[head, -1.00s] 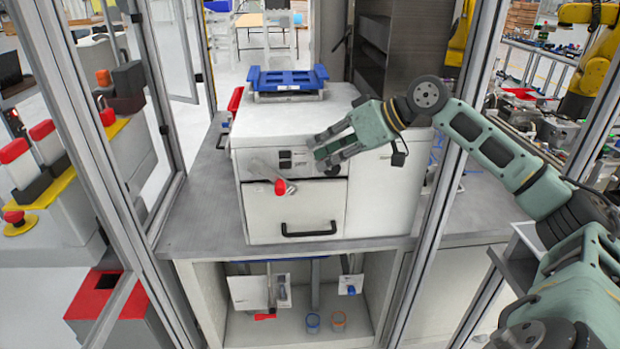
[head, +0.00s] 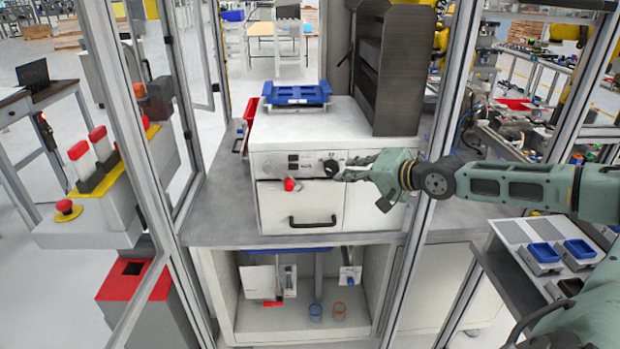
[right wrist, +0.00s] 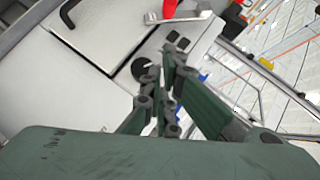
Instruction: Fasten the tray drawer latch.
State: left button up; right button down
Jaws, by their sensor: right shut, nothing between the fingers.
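The drawer front (head: 275,209) looks closed or nearly so, with a black handle (head: 312,222). My right gripper (head: 347,171) is shut and empty, in front of the panel beside the round black knob (head: 332,168), to the right of the latch and apart from it. It also shows in the right wrist view (right wrist: 170,62). My left gripper is not in view.
A blue tray (head: 297,93) sits on the cabinet top. Metal frame posts (head: 432,190) stand on both sides of the bench, and my right arm reaches in past the right one. Open space lies in front of the drawer.

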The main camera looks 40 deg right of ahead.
jog(key=p, duration=0.5)
send_near(284, 180)
jog(key=shift+w+d+f, duration=0.75)
jog(key=shift+w+d, duration=0.95)
jog(key=shift+w, duration=0.15)
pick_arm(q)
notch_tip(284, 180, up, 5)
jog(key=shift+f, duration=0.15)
